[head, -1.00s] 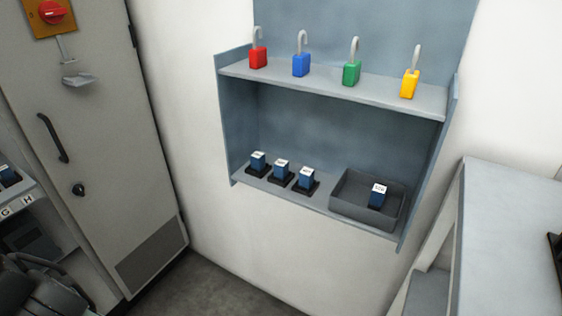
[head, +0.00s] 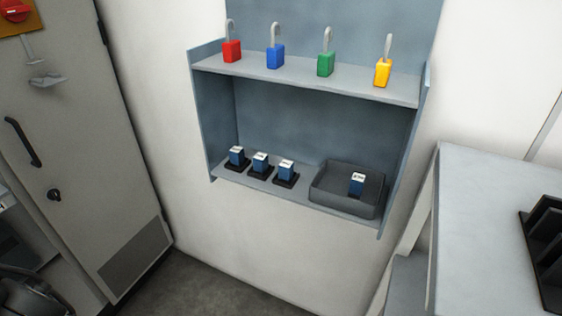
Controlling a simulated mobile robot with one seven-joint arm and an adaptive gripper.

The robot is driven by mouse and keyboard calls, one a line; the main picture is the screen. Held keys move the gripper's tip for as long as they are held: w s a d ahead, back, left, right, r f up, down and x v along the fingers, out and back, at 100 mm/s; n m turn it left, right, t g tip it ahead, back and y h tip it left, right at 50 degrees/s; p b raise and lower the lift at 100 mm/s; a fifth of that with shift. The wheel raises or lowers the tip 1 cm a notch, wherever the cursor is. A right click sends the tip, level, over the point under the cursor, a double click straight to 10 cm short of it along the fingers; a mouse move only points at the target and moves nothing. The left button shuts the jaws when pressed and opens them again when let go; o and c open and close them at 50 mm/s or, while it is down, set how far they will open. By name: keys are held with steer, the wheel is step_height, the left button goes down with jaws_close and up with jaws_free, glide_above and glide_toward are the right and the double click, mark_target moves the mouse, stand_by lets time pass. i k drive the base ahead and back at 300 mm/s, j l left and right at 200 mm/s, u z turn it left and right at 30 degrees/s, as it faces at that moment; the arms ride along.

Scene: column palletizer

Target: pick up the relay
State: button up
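Several blue relays with white labelled tops show in the head view, on the lower shelf of the wall unit. Three stand in black sockets in a row: a left relay (head: 237,156), a middle relay (head: 260,162) and a right relay (head: 286,170). One more relay (head: 357,184) stands inside a dark grey tray (head: 341,204) at the right end of the same shelf. The frames do not show which one the task means. My gripper cannot be made out; a dark grey machine part (head: 30,290) at the lower left may be my arm.
Red (head: 232,51), blue (head: 275,56), green (head: 325,65) and yellow (head: 383,73) padlocks stand on the upper shelf (head: 300,78). A grey cabinet (head: 90,150) is at left. A pale table (head: 480,230) with a black rack (head: 546,250) is at right. Floor before the wall looks clear.

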mark_target(237, 156)
steer(key=i+j, duration=0.3)
steer(key=j, duration=0.2)
steer(key=i+j+u, duration=0.15)
steer(key=i+j, duration=0.15)
steer(key=j, duration=0.2)
